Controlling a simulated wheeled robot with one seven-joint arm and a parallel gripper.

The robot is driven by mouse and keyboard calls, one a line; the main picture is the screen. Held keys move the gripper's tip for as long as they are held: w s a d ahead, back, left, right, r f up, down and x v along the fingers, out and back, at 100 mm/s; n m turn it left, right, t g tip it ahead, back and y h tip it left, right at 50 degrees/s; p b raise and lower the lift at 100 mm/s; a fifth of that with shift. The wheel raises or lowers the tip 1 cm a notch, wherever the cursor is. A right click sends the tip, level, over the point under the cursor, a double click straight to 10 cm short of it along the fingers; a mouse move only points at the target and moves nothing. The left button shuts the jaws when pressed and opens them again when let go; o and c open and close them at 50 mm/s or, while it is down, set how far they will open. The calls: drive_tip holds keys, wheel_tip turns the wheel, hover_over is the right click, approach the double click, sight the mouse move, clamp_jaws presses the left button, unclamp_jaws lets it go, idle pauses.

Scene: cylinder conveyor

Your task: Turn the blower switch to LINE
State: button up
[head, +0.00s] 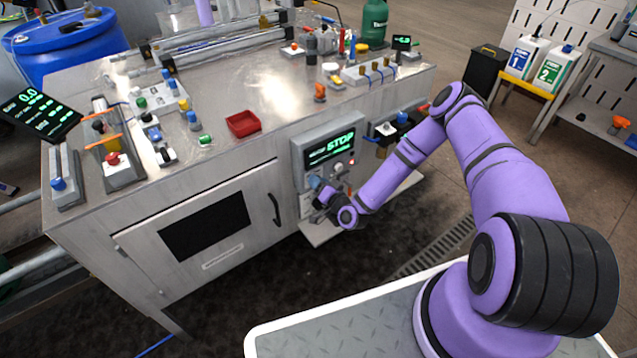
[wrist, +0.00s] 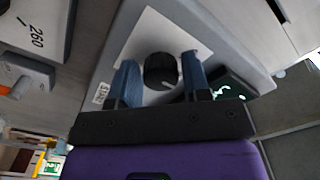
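In the wrist view a round black knob (wrist: 160,71) with a light pointer mark sits on a white plate (wrist: 150,32) on a grey box. My gripper (wrist: 159,68) has one blue finger on each side of the knob, with the fingers apart. Narrow gaps seem to show, and contact cannot be made out. The plate's position words are not readable. In the head view my gripper (head: 318,186) is at the grey control box (head: 300,152) on the bench front, below its green STOP display (head: 331,148). The gripper hides the knob there.
The bench (head: 225,90) carries a red tray (head: 243,123) and several small switches and fittings. A cabinet door handle (head: 274,209) is left of my gripper. A small ledge (head: 318,234) lies below it. Another switch box (head: 397,126) is to the right.

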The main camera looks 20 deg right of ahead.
drive_tip(key=shift+o, duration=0.9)
drive_tip(key=v, duration=1)
drive_tip(key=shift+s, duration=0.4)
drive_tip(key=shift+d+r, duration=0.1)
